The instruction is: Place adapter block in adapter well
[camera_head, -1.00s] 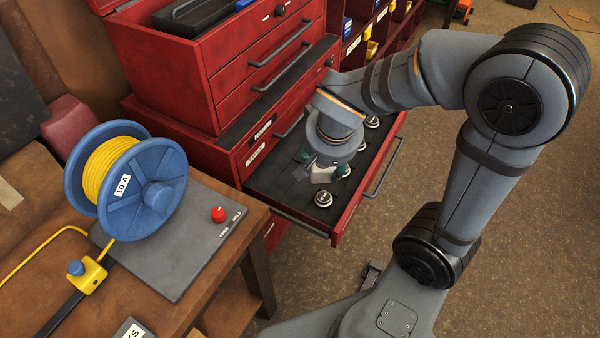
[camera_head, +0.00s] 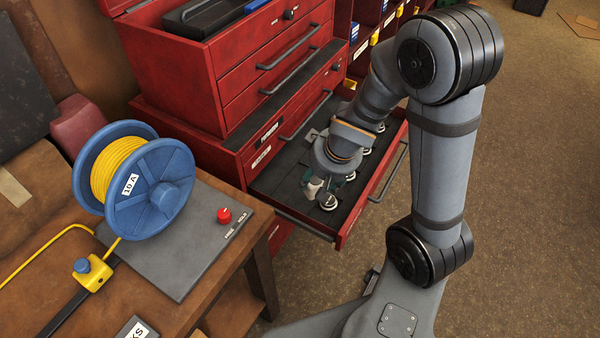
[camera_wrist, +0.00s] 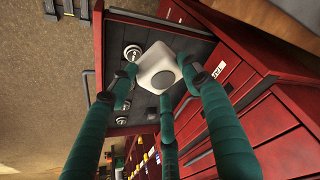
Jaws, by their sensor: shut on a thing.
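The adapter block is most likely the whitish rounded block (camera_wrist: 157,68) with a round opening in its face, in the wrist view. It sits between the green fingers of my gripper (camera_wrist: 160,78), which are shut on it. In the head view my gripper (camera_head: 325,185) is low over the open red drawer, and a pale part of the block (camera_head: 313,187) shows beneath my wrist. I cannot tell whether the block touches the drawer floor. I cannot identify the adapter well in either view.
The open drawer (camera_head: 280,187) of the red tool chest (camera_head: 180,80) holds several round silver pieces (camera_head: 328,201) close around my gripper. The workbench at left carries a blue spool (camera_head: 160,195) of yellow cable, a grey plate (camera_head: 175,260) and a red knob (camera_head: 224,215).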

